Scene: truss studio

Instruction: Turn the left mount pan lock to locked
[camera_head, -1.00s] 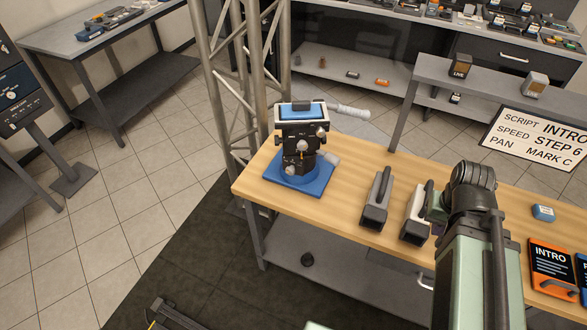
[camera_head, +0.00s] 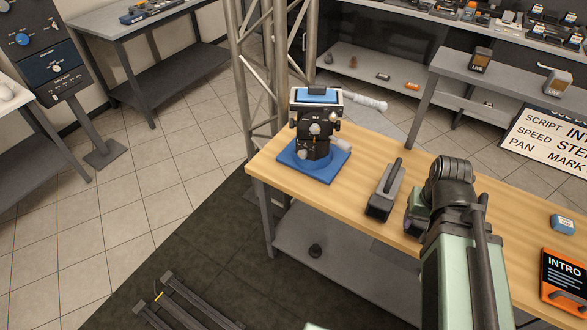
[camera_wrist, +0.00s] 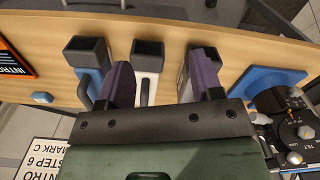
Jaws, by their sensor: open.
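The camera mount (camera_head: 317,128) stands upright on a blue base plate (camera_head: 325,172) at the left end of the wooden table. It has a blue top plate, dark body, pale knobs and a pale handle pointing right. In the wrist view the mount (camera_wrist: 290,128) is at the right edge, partly cut off, with a knob near a TILT label. I cannot tell which knob is the pan lock or its setting. My gripper (camera_wrist: 163,62) is open, left of the mount in the wrist view, with a white handled block (camera_wrist: 148,52) seen between its fingers.
A grey handled block (camera_head: 384,195) stands on the table (camera_head: 278,168) between the mount and my arm. A metal truss (camera_head: 254,65) rises behind the table's left end. An INTRO card (camera_head: 563,275) lies at right.

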